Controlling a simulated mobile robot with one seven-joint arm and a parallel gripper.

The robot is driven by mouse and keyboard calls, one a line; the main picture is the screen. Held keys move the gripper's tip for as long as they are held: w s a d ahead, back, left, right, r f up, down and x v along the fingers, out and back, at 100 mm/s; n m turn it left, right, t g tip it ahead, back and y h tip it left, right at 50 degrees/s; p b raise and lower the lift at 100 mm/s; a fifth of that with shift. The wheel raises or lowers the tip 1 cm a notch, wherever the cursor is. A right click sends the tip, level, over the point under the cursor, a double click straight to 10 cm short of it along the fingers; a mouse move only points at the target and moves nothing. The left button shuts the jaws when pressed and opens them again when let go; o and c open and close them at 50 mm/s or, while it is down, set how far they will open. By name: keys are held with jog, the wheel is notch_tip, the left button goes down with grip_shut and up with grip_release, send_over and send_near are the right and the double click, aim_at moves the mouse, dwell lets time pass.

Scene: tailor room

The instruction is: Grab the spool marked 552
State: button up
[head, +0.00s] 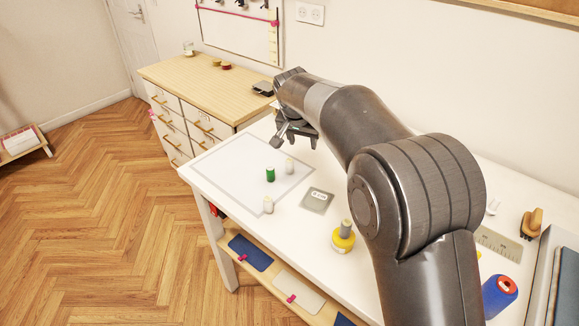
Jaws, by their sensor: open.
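Several thread spools stand on the white table (290,228) in the head view. A green spool (270,174) and a pale spool (289,166) stand close together on a pale mat (225,172). Another pale spool (268,205) stands upright near the mat's front edge. I cannot read any number on the spools, so I cannot tell which is 552. My gripper (296,142) is open and empty, above the table's far end, just behind and above the pale spool beside the green one.
A grey square card (317,200) lies right of the mat. A yellow round item (342,242) with a grey top stands nearer. A blue and red roll (499,294) lies at right. A wooden drawer cabinet (207,88) stands beyond the table. My arm hides part of the table.

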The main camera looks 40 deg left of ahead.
send_near(289, 160)
jog(key=x, duration=1)
jog(key=shift+s+d+f, duration=0.15)
jog(key=shift+f, duration=0.2)
jog(key=shift+c, duration=0.5)
grip_shut()
jog(key=shift+r, duration=0.2)
